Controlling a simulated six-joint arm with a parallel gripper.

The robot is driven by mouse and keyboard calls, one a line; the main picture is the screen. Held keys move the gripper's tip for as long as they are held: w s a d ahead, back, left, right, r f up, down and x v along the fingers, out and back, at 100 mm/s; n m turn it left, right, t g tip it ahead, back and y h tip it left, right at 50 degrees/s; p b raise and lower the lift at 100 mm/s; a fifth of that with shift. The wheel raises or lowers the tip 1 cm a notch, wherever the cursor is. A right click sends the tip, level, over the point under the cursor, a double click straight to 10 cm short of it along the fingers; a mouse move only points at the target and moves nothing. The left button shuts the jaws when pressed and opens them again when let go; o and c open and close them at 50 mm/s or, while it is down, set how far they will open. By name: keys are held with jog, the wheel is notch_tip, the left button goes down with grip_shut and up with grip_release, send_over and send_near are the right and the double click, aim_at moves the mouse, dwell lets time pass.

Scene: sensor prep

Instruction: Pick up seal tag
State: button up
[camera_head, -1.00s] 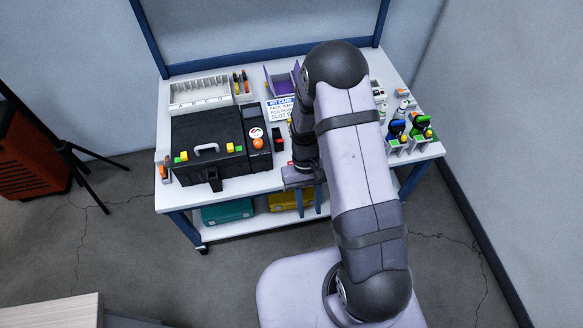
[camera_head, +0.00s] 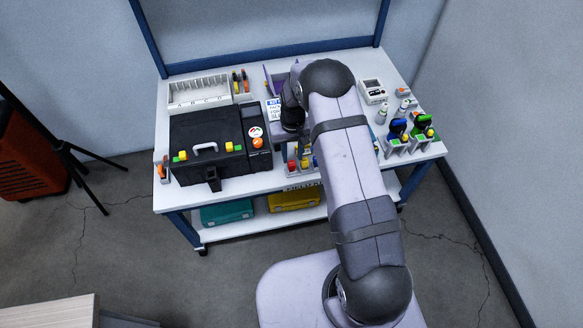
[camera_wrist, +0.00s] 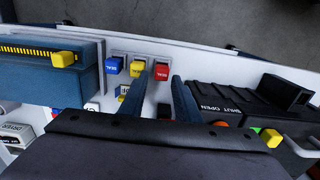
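Several small seal tags stand in a row near the table's front edge. In the wrist view they are a blue tag (camera_wrist: 113,65), a yellow tag (camera_wrist: 138,67) and a red tag (camera_wrist: 162,71), each marked SEAL. In the head view the red (camera_head: 291,166) and yellow (camera_head: 304,163) tags show below my wrist. My gripper (camera_wrist: 159,82) is open, with nothing held between its two fingers. In the wrist view its fingertips point at the red tag, which lies just beyond the gap. I cannot tell the height between them.
A black case (camera_head: 207,140) stands left of the tags. A white compartment tray (camera_head: 199,92) is behind it. A blue block with a yellow strip (camera_wrist: 50,82) lies beside the tags in the wrist view. Bottles and coloured-handled tools (camera_head: 422,126) stand at the right.

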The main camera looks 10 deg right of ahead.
aim_at(292, 163)
jog(key=shift+a+f+b, duration=0.15)
jog(key=shift+f+b, duration=1.7)
jog(key=shift+f, duration=0.85)
jog(key=shift+r, duration=0.1)
grip_shut()
